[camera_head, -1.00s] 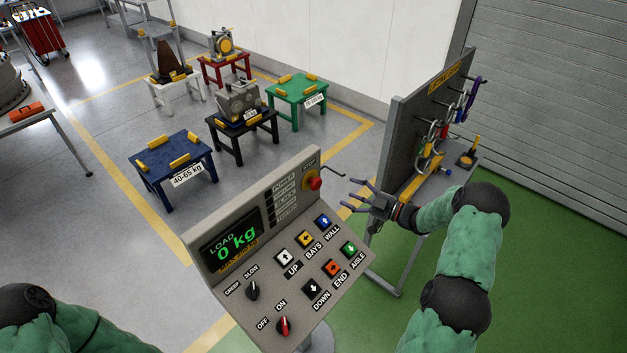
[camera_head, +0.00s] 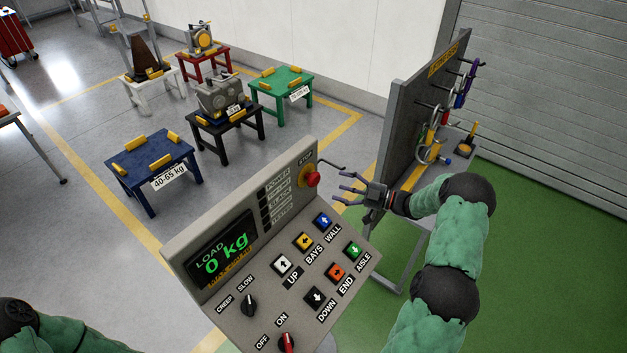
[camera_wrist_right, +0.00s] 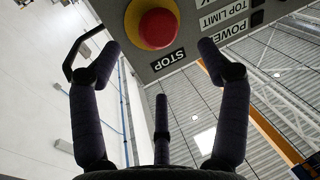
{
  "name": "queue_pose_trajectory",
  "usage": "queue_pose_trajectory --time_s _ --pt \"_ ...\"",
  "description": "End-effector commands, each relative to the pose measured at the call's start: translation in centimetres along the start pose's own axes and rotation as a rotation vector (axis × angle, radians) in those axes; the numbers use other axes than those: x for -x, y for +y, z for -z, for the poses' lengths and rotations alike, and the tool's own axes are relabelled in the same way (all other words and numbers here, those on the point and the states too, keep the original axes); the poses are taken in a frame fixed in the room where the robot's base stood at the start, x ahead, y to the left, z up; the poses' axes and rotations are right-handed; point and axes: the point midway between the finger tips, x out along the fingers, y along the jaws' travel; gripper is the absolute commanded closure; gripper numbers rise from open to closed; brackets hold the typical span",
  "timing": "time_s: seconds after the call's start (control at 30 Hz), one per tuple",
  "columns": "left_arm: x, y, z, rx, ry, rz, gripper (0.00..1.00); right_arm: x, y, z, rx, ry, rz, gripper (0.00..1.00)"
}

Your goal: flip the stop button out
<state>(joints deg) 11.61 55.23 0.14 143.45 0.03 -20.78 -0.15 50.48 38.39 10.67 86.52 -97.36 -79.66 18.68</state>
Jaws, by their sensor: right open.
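The stop button is a red mushroom cap (camera_head: 312,179) on a yellow round base, at the top right corner of the grey control panel (camera_head: 270,235). In the right wrist view the red cap (camera_wrist_right: 158,28) shows at the top, beside the STOP label. My right gripper (camera_head: 343,187) is open and empty, just right of the button and apart from it, its fingers pointing at it. In the right wrist view its fingers (camera_wrist_right: 155,65) are spread on either side below the button. Of my left arm only a part shows at the lower left; its gripper is out of view.
The panel carries several push buttons, two knobs and a display reading 0 kg (camera_head: 225,252). A hook board (camera_head: 415,120) stands behind my right arm. Small coloured tables stand beyond.

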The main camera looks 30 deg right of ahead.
Motion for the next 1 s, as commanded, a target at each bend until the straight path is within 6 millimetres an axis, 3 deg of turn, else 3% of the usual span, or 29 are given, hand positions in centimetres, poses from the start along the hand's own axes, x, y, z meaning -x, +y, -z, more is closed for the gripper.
queue_pose_trajectory --time_s 0.5,0.7,1.0 --pt "2.1 0.8 -0.1 0.0 0.001 0.0 0.6 -8.4 -0.1 0.2 -0.001 0.001 0.002 0.24" --pt "2.3 0.8 -0.1 0.0 0.0 0.0 0.6 -9.6 0.0 0.1 -0.001 -0.001 0.0 0.24" --pt "2.3 0.8 -0.1 0.0 0.0 0.0 0.6 -9.8 0.0 0.0 0.0 -0.001 0.0 0.24"
